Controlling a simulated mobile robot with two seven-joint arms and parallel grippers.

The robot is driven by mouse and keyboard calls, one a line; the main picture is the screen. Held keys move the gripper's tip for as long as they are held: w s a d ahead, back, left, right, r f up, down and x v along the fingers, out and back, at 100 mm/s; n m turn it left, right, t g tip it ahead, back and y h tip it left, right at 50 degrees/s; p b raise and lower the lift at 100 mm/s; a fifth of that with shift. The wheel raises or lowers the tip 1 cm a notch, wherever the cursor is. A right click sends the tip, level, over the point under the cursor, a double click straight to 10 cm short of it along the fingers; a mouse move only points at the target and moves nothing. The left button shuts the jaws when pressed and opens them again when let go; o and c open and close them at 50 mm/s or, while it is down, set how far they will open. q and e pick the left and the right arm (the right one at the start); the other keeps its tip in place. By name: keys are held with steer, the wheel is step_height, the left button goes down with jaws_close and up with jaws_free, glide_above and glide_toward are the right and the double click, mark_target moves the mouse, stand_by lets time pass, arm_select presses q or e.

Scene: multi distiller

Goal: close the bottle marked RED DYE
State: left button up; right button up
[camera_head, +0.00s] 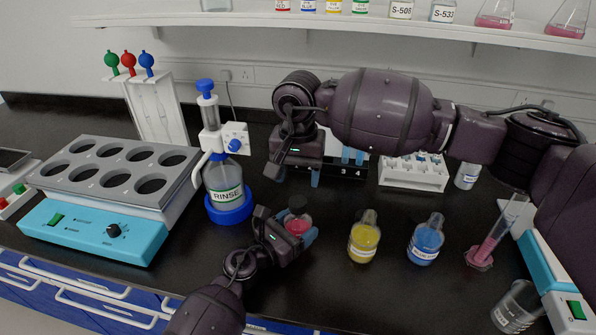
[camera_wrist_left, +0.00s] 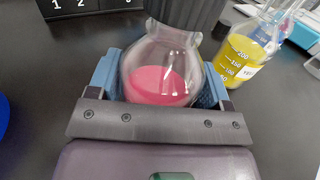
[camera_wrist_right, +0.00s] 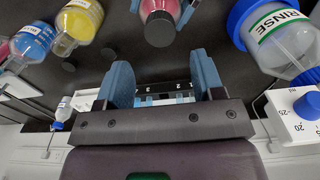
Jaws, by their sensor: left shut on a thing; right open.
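The bottle of red liquid (camera_head: 297,226) stands upright on the black bench; no RED DYE label is readable on it. My left gripper (camera_head: 290,230) is shut around its body, with blue pads on both sides in the left wrist view (camera_wrist_left: 160,88). A dark grey stopper (camera_wrist_left: 187,12) is at the bottle's mouth in the left wrist view. It also shows end-on in the right wrist view (camera_wrist_right: 160,28); how deep it sits I cannot tell. My right gripper (camera_head: 297,173) is open and empty, behind and above the bottle; its blue fingers are apart in its wrist view (camera_wrist_right: 163,80).
The RINSE bottle (camera_head: 224,183) stands close to the left. Yellow (camera_head: 364,240) and blue (camera_head: 426,241) bottles stand to the right, with small dark round pieces (camera_wrist_right: 108,53) near them. A pink cylinder (camera_head: 486,243) is farther right, a numbered black block (camera_head: 345,172) behind.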

mark_target(298, 201)
steer(key=shift+f, duration=3.9)
steer(key=c, duration=1)
